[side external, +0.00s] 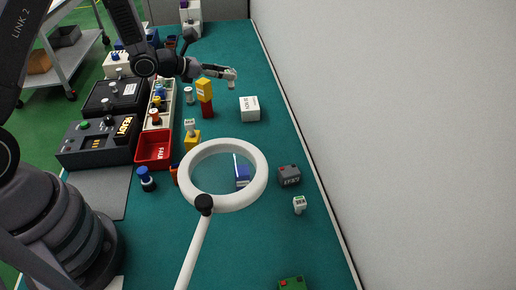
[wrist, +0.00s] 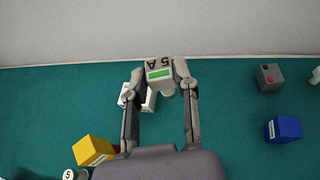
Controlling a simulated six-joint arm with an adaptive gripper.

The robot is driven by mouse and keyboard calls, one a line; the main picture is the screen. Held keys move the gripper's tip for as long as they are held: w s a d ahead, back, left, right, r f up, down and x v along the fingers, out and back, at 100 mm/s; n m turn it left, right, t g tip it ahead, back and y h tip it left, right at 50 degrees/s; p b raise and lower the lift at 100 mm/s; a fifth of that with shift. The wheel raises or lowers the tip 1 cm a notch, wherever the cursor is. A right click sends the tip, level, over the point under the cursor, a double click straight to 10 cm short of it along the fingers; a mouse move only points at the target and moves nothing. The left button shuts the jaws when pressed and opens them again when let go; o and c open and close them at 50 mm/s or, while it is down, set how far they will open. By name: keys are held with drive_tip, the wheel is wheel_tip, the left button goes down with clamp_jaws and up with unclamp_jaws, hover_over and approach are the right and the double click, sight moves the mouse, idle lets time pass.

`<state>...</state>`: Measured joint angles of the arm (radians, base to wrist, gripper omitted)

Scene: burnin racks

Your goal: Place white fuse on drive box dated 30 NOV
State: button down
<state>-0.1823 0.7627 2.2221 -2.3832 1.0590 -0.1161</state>
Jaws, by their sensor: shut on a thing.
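My gripper (side external: 230,74) is shut on a white fuse (side external: 232,84) and holds it in the air above the far part of the bench. In the wrist view, my gripper (wrist: 161,68) pinches the white fuse (wrist: 161,77), which has a green stripe and "5 A" on its top. A white drive box (side external: 250,108) stands on the mat, below and to the right of the fuse in the side view. Its dark label looks upside down and is too small to read surely. In the wrist view the white box (wrist: 149,103) is partly hidden behind the fuse and left finger.
A yellow box on a red one (side external: 205,91) stands left of the white box. A grey box (side external: 289,175), a blue box (side external: 242,182) and another white fuse (side external: 299,204) lie nearer. A ring magnifier (side external: 262,185) stands in front. A wall borders the mat's right.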

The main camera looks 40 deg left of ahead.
drive_tip(key=a+n+t+y, duration=0.1)
drive_tip(key=a+n+y, duration=0.1)
drive_tip(key=a, duration=0.2)
hover_over(246, 105)
drive_tip(key=shift+m+h, duration=0.3)
drive_tip(key=shift+h, duration=0.1)
wheel_tip(246, 105, down, 10)
drive_tip(key=shift+a+f, duration=0.1)
drive_tip(key=shift+f, duration=1.5)
drive_tip(key=shift+f, duration=0.15)
drive_tip(key=c, duration=0.9)
unclamp_jaws()
drive_tip(key=shift+o, duration=0.2)
